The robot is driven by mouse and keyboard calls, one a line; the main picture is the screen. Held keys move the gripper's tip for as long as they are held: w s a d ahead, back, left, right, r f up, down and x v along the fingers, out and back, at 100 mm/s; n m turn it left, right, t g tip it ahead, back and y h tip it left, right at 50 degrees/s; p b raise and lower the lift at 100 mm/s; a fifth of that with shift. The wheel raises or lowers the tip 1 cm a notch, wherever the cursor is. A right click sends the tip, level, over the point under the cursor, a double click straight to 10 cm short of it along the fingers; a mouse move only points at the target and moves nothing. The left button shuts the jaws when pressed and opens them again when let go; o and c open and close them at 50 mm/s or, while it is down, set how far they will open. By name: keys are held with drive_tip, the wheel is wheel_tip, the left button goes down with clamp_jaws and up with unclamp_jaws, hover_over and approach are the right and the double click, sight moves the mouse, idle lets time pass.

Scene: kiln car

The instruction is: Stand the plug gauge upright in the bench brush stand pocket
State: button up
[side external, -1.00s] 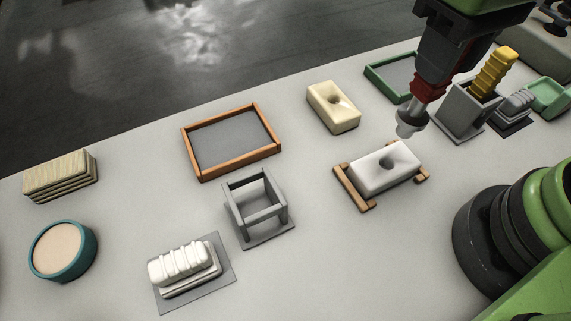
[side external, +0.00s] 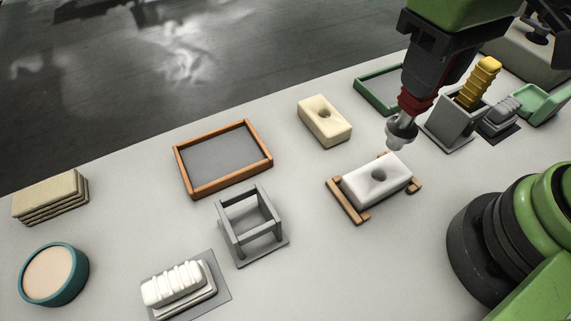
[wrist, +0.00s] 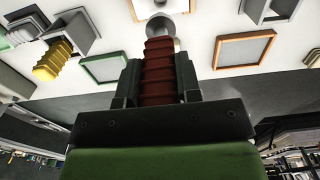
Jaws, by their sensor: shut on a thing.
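My gripper (side external: 416,90) is shut on the plug gauge (side external: 402,128), which has a red ribbed handle and a grey metal end. The gauge points downward, slightly tilted, with its metal end near the back corner of a white holed block. In the wrist view, the gauge's red handle (wrist: 160,68) sits between the jaws. A grey open-framed stand (side external: 235,238) with an empty square pocket stands at centre. A grey box-like stand (side external: 447,127) at right holds a yellow ribbed piece (side external: 480,82), tilted. I cannot tell for certain which is the bench brush stand.
The white block (side external: 362,190) rests on a wooden cradle (side external: 345,202). A cream holed block (side external: 322,128), orange-rimmed tray (side external: 183,175), green-rimmed tray (side external: 365,92), teal round dish (side external: 75,283) and ribbed white piece (side external: 170,285) stand around. Bare table lies between them.

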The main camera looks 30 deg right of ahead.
drive_tip(key=w+a+r+n, duration=0.1)
drive_tip(key=a+n, duration=0.1)
drive_tip(key=a, duration=0.8)
drive_tip(key=w+a+r+n, duration=0.1)
drive_tip(key=a+r+n, duration=0.1)
drive_tip(key=a, duration=0.9)
drive_tip(key=shift+w+a+r+n, duration=0.2)
drive_tip(key=shift+w+r+n, duration=0.05)
drive_tip(key=shift+n, duration=0.05)
drive_tip(key=shift+f, duration=0.1)
wheel_tip(320, 180, down, 13)
drive_tip(key=shift+r, duration=0.2)
drive_tip(key=shift+f, duration=0.6)
idle(1.4)
drive_tip(key=o, duration=1)
